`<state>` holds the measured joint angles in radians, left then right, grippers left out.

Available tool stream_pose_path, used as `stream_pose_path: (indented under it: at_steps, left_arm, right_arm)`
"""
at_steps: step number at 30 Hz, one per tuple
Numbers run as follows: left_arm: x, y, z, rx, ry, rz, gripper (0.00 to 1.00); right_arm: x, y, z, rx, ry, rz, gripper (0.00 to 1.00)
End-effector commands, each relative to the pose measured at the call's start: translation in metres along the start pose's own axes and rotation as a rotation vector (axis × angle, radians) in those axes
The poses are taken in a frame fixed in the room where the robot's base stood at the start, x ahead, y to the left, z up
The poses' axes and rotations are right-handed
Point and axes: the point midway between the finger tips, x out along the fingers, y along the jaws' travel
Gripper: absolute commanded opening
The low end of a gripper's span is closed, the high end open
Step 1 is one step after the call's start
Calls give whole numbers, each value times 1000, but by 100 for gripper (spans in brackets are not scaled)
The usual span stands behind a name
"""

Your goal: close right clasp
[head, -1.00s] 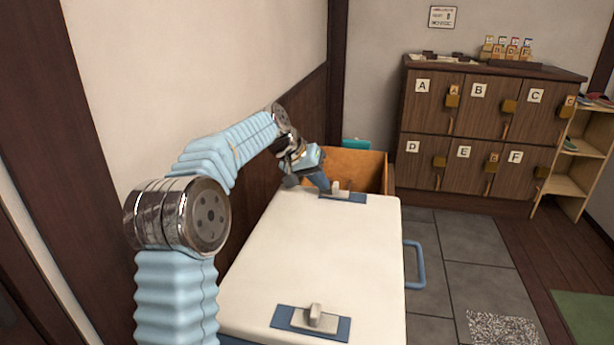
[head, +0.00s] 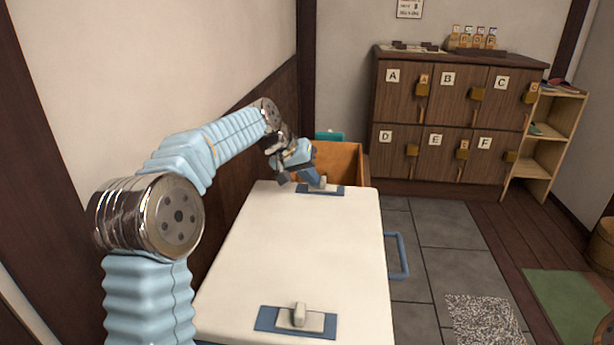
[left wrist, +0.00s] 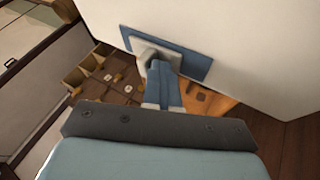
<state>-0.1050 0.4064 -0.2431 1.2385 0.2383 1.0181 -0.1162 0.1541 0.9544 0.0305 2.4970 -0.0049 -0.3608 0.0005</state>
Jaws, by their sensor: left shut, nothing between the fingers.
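The white cooler lid (head: 300,250) fills the middle of the head view. It carries two clasps, each a grey latch on a blue plate. The far clasp (head: 333,190) is at the lid's far edge; the near clasp (head: 268,319) is at its near edge. My left gripper (head: 318,180) is shut and empty at the far clasp. In the left wrist view its blue fingers (left wrist: 165,75) are right against the grey latch of that clasp (left wrist: 195,57) and partly hide it; I cannot tell how firmly they touch. My right gripper is out of view.
A blue handle (head: 402,258) sticks out from the cooler's right side. An orange-brown wooden box (head: 345,158) stands just beyond the cooler. Lettered wooden lockers (head: 450,110) and a shoe shelf (head: 545,150) are at the back. A wall runs close along the left.

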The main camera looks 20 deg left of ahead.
Motion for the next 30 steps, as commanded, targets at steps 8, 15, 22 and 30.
stream_pose_path:
  at_steps: [8,15,22,30]
  left_arm:
    - [-27,3,-1,3,3,6,0]
    - [-83,1,-1,1,4,3,0]
    - [-124,0,-1,-1,1,1,0]
    - [-138,-1,0,-1,-1,0,0]
  right_arm:
    - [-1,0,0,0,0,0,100]
    - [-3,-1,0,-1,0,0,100]
    - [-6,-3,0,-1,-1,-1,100]
    - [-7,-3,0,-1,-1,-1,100]
